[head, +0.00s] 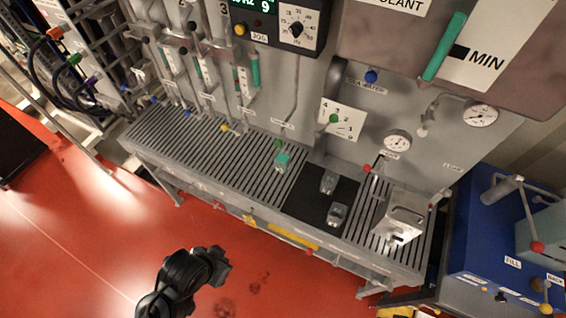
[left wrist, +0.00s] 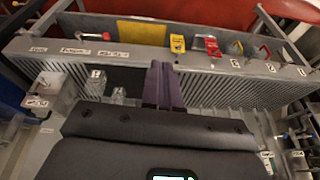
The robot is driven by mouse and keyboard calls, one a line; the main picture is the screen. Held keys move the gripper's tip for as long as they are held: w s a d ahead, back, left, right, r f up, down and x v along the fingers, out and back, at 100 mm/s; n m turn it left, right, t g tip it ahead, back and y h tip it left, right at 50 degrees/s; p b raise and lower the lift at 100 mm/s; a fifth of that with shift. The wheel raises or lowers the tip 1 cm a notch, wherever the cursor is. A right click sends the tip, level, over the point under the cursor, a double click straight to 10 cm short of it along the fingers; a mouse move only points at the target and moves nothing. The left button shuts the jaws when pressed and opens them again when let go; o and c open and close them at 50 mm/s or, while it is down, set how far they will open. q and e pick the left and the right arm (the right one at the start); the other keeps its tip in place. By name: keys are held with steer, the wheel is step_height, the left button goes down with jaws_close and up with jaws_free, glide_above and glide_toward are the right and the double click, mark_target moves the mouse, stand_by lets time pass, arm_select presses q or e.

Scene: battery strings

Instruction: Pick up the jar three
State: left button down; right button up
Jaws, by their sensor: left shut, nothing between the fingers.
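Three small jars stand on the bench. One jar with a green top (head: 283,161) is on the slatted grate, and two clear jars, one farther back (head: 328,182) and one nearer the front (head: 337,214), are on the black mat (head: 300,206). I cannot read which is jar three. Two clear jars also show in the left wrist view, left of the fingers (left wrist: 96,84) (left wrist: 119,94). My left gripper (left wrist: 163,86) is shut and empty, its purple fingers together. In the head view its dark arm (head: 188,278) is at the bottom, over the red floor, apart from the jars.
A metal box (head: 400,222) stands right of the mat. The panel behind holds gauges (head: 397,141), pipes and valves. A blue cabinet (head: 492,232) is at the right. The left grate (head: 205,137) is mostly clear, with pipes ending above it.

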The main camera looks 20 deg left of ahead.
arm_select(q)
steer(key=c, duration=1.8)
jaws_free()
steer(key=o, duration=1.7)
